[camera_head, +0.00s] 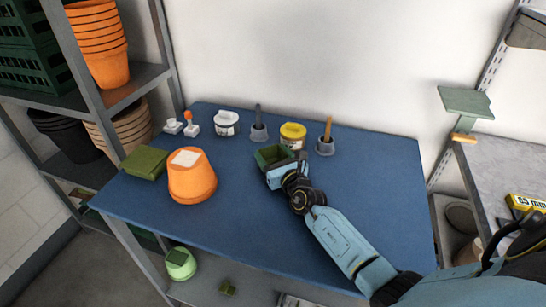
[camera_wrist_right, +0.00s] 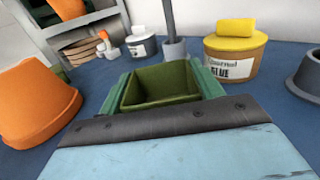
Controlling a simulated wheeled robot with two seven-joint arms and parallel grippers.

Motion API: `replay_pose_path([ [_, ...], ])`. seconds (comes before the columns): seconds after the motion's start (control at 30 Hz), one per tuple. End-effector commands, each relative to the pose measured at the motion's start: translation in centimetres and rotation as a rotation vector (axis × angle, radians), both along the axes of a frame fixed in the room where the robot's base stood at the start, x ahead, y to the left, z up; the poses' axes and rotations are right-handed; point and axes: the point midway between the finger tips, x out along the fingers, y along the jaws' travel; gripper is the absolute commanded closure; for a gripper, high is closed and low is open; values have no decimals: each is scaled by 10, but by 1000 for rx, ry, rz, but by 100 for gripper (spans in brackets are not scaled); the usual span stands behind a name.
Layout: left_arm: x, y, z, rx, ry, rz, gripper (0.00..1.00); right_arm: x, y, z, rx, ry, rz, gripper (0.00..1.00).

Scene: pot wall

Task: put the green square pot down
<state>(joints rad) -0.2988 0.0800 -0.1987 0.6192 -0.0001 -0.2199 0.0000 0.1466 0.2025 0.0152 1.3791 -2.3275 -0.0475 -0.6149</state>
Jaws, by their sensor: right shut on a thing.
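The green square pot (camera_head: 269,153) is in the grip of my right gripper (camera_head: 281,167), over the back middle of the blue table (camera_head: 300,215). In the right wrist view the pot (camera_wrist_right: 160,84) is upright, open at the top and empty inside, with the teal fingers (camera_wrist_right: 117,97) on both sides of it. Its base is hidden, so I cannot tell whether it touches the table. My left gripper is not in view.
An upside-down orange pot (camera_head: 192,180) and a green block (camera_head: 145,162) stand at the left. Behind the held pot are a white tub (camera_head: 227,122), a yellow-lidded glue tub (camera_head: 293,135) and two grey holders with tools (camera_head: 259,132). The table's front middle is clear.

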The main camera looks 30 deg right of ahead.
Motion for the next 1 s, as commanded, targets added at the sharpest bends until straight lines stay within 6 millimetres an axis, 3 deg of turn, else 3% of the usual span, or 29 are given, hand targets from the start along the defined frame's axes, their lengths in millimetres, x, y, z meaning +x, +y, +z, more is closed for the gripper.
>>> replay_pose_path([
  [0.17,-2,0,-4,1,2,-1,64,0,0,-4,1,0,0,57],
  [0.2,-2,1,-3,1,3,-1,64,0,0,-3,1,0,0,30],
  [0.33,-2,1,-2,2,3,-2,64,0,0,-3,1,0,0,13],
  [0.7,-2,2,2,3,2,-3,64,0,0,2,0,0,0,13],
  [0.87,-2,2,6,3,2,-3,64,-22,2,0,1,3,0,13],
  [1.0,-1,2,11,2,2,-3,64,-51,4,0,0,3,1,13],
])
